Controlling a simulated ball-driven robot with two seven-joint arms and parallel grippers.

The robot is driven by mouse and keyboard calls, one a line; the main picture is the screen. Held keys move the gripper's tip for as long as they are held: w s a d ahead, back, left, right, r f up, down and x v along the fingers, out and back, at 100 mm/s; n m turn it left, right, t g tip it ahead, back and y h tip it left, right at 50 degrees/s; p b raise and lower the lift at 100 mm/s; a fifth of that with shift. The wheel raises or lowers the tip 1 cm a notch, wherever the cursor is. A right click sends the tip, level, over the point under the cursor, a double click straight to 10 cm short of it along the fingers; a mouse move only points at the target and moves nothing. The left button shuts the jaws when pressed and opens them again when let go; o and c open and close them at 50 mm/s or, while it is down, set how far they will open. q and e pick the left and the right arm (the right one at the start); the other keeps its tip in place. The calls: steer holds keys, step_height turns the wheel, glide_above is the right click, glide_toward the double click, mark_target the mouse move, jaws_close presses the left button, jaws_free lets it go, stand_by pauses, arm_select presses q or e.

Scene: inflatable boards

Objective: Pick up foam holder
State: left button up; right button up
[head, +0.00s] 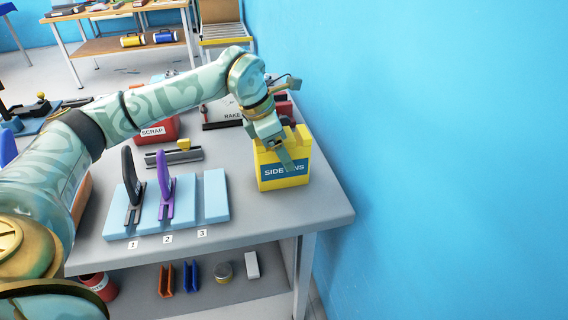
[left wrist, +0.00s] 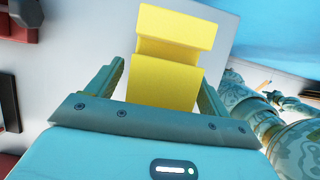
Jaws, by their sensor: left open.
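A yellow holder (head: 283,180) with a blue "SIDE FINS" label stands at the right end of the grey table. It appears to be the foam holder. In the left wrist view a notched yellow block (left wrist: 165,85) with a groove across it lies between my fingers. In the wrist view, my left gripper (left wrist: 158,78) is open, with one finger on each side of the block and a visible gap. My right gripper is not in view.
A light blue board (head: 118,222) with a black and a purple fin lies left of the holder, near a separate blue pad (head: 215,196). A rail (head: 165,159) and a red SCRAP bin (head: 160,133) stand behind. The blue wall (head: 430,150) is close on the right.

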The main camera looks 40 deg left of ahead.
arm_select(q)
steer(key=shift+w+f, duration=0.15)
steer(key=shift+f, duration=0.2)
steer(key=shift+r, duration=0.2)
steer(key=shift+c, duration=0.7)
steer(key=c, duration=0.9)
steer(key=shift+c, duration=0.2)
